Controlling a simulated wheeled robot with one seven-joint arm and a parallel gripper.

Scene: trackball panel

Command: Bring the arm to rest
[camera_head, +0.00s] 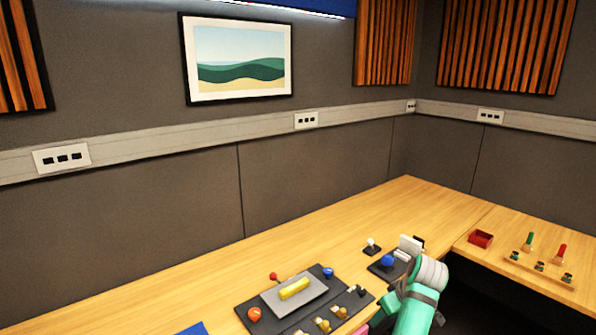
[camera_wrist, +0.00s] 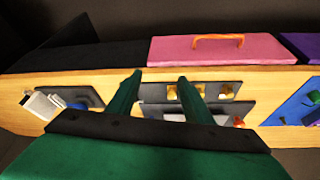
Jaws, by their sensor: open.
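My mint-green arm (camera_head: 420,305) reaches over the front edge of the wooden desk (camera_head: 215,305) at the lower right of the head view. My gripper (camera_wrist: 159,77) shows in the wrist view as two dark green fingers, spread apart with nothing held between them. Behind the fingers is the desk's panel strip. The trackball panel, a dark plate with a blue ball (camera_head: 388,261), sits just left of my arm's upper part in the head view. A blue shape on a dark plate (camera_wrist: 78,105) shows at the left of the wrist view. The fingertips are not clear in the head view.
A dark panel (camera_head: 243,311) with a yellow bar, coloured knobs and gold switches lies left of my arm. A joystick (camera_head: 371,246) stands behind. The right desk holds a red tray (camera_head: 480,239) and levers. The wrist view shows a pink panel (camera_wrist: 180,51) with an orange handle.

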